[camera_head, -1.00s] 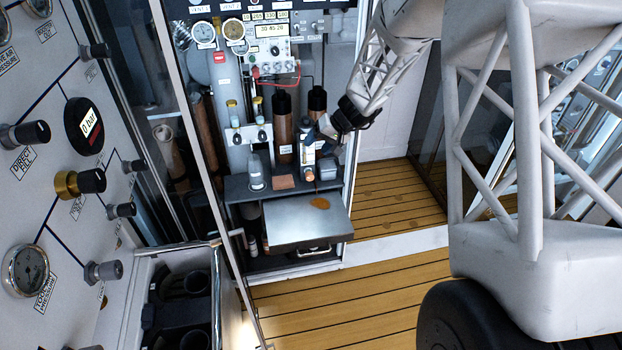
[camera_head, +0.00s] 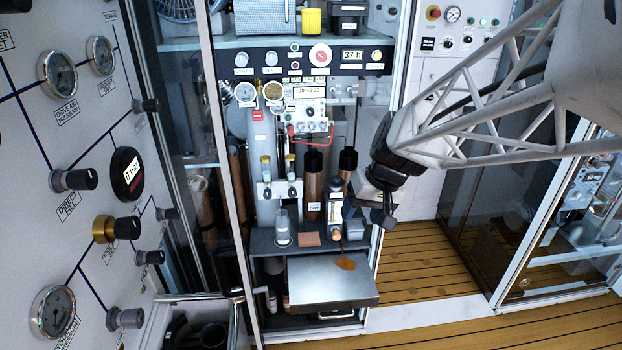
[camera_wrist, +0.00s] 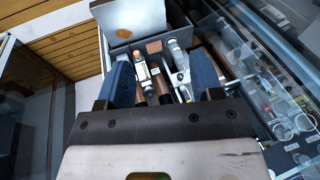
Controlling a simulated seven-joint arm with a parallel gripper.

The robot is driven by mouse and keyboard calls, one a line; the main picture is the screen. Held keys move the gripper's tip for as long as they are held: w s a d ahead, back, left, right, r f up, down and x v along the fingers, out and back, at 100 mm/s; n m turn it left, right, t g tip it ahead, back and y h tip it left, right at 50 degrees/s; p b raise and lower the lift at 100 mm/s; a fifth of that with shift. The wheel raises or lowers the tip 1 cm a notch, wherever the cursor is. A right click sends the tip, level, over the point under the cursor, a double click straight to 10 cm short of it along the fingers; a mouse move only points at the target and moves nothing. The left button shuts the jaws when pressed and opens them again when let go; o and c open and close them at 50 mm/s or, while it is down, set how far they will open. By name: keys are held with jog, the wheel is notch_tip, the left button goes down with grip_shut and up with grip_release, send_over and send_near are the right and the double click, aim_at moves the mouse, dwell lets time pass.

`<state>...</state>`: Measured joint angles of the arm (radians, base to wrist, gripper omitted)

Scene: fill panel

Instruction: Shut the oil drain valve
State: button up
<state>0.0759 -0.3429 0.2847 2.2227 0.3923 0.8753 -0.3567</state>
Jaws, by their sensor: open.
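No part is readable as the oil drain valve. A slim white labelled canister (camera_head: 335,205) with a copper-coloured lower end stands upright at the back of the small bench, above a tray. It also shows in the wrist view (camera_wrist: 145,78), between my blue fingers. An orange-brown oil patch (camera_head: 345,264) lies on the metal tray (camera_head: 310,285). My gripper (camera_head: 384,208) is open and empty, to the right of the canister and apart from it in the head view. In the wrist view my gripper (camera_wrist: 162,82) points toward the bench. The valve's handle position cannot be told.
Copper cylinders (camera_head: 313,185) stand behind the canister. A clear bottle (camera_head: 282,228) and a brown block (camera_head: 309,239) sit on the bench. A panel of gauges and knobs (camera_head: 75,200) fills the left. Glass doors (camera_head: 450,230) stand right; the wooden floor (camera_head: 425,258) is clear.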

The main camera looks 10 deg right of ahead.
jog(key=s+d+r+n+t+h, duration=0.1)
jog(key=s+d+n+t+h, duration=0.15)
jog(key=s, duration=0.35)
jog(key=w+d+f+n+t, duration=0.15)
jog(key=w+f+n, duration=0.35)
jog(key=w, duration=0.5)
jog(key=w+a+f+n+t, duration=0.1)
jog(key=w+f+n+t, duration=0.25)
jog(key=w+f, duration=0.55)
jog(key=w+d+f+n+t, duration=0.15)
jog(key=w+f+n, duration=0.3)
jog(key=w, duration=0.75)
jog(key=w+f+n+t, duration=0.4)
jog(key=w+f+n, duration=0.25)
jog(key=f, duration=0.55)
jog(key=n+t, duration=0.3)
jog(key=n, duration=0.3)
send_near(336, 235)
jog(key=shift+w+d+f, duration=0.2)
jog(key=shift+w+f, duration=0.15)
jog(key=shift+w, duration=0.2)
jog(key=shift+w+d+f, duration=0.2)
jog(key=shift+w+f, duration=0.15)
jog(key=shift+w, duration=0.25)
jog(key=shift+w, duration=0.15)
